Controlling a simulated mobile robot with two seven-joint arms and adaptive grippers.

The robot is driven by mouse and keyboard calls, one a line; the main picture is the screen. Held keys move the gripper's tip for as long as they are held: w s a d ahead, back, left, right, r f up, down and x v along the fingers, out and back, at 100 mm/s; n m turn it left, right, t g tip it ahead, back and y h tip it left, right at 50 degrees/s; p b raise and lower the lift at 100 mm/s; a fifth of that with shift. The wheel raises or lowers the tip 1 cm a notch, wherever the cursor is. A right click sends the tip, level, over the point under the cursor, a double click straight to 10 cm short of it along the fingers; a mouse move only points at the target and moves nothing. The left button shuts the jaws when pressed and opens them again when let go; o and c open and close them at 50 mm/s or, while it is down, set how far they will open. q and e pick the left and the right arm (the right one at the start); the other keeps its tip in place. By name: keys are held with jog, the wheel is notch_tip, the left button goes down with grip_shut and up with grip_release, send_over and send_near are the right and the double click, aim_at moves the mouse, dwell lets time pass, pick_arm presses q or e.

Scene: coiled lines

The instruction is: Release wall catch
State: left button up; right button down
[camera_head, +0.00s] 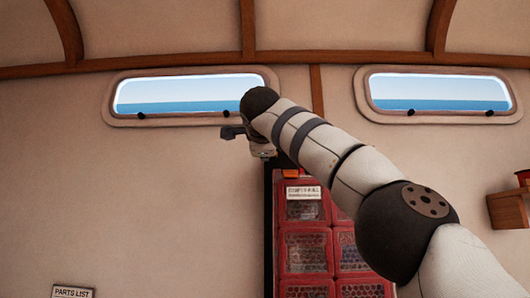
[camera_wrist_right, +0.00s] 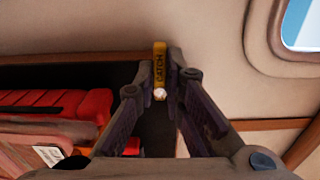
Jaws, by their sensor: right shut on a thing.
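The wall catch (camera_wrist_right: 159,62) is a narrow yellow piece marked CATCH, seen in the right wrist view between my fingertips. A small pale round knob (camera_wrist_right: 159,94) shows just below it. My right gripper (camera_wrist_right: 160,70) is shut on the catch, one dark finger on each side. In the head view my right arm reaches in from the right, and its wrist (camera_head: 258,103) is in front of the wall, above the top left of the red cabinet. The catch cannot be made out there. My left gripper is not in view.
The red cabinet (camera_head: 305,252) with clear-fronted drawers stands below my right wrist; red parts (camera_wrist_right: 62,108) show at left in the wrist view. Two windows (camera_head: 190,93) (camera_head: 440,92) sit in the wall. A PARTS LIST sign (camera_head: 72,292) is low left. A wooden shelf (camera_head: 508,210) is at right.

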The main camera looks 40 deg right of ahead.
dwell(0.3)
jog(key=c, duration=1.7)
grip_release()
jog(key=v, duration=1.2)
